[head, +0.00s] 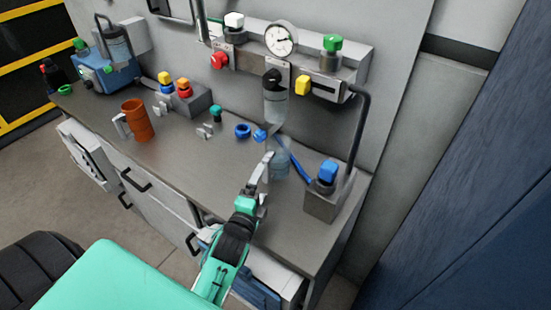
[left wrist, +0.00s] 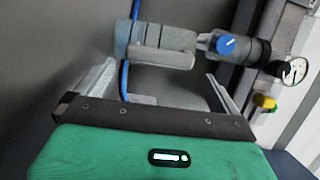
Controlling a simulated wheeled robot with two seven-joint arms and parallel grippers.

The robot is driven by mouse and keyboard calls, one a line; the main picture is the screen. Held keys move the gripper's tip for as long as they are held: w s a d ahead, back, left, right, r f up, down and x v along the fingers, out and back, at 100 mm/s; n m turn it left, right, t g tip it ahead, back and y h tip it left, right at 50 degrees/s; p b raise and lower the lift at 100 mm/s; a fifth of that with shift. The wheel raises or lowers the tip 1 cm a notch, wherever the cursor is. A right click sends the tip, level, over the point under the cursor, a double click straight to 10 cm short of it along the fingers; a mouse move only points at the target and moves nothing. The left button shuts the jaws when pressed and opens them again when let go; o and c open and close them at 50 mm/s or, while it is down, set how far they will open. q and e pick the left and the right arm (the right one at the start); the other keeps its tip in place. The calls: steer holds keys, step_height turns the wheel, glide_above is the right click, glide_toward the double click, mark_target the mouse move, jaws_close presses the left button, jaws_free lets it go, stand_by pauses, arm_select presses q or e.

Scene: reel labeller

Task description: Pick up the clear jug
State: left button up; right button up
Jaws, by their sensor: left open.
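The clear jug (head: 281,166) stands upright on the grey bench, left of the grey block with the blue knob. It is see-through and bluish, so its outline is faint. My left gripper (head: 265,165) is just left of the jug in the head view, with its fingers partly in front of it. In the left wrist view, the fingers of my left gripper (left wrist: 160,88) are spread with nothing held between them. A pale translucent body (left wrist: 128,40), apparently the jug, shows beyond the fingers. I cannot tell whether a finger touches it. My right gripper is not in view.
The grey block with a blue knob (head: 327,172) and a bent dark pipe stands right of the jug. A blue hose (head: 297,166) runs beside it. A filter bowl (head: 275,105) hangs behind. An orange jug (head: 138,121) stands farther left. Bare bench (head: 205,160) lies left of my gripper.

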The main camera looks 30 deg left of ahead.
mark_target(265, 173)
arm_select(q)
steer(key=shift+w+a, duration=0.1)
steer(key=shift+w, duration=0.75)
steer(key=shift+w+a+r+p, duration=0.1)
steer(key=shift+w+r+p, duration=0.05)
steer(key=shift+w+p, duration=0.2)
steer(key=w, duration=0.1)
steer(key=w+p, duration=0.1)
steer(key=w, duration=0.1)
steer(key=shift+w+a, duration=0.15)
steer(key=shift+a, duration=0.2)
steer(key=shift+w, duration=0.45)
steer(key=c, duration=0.9)
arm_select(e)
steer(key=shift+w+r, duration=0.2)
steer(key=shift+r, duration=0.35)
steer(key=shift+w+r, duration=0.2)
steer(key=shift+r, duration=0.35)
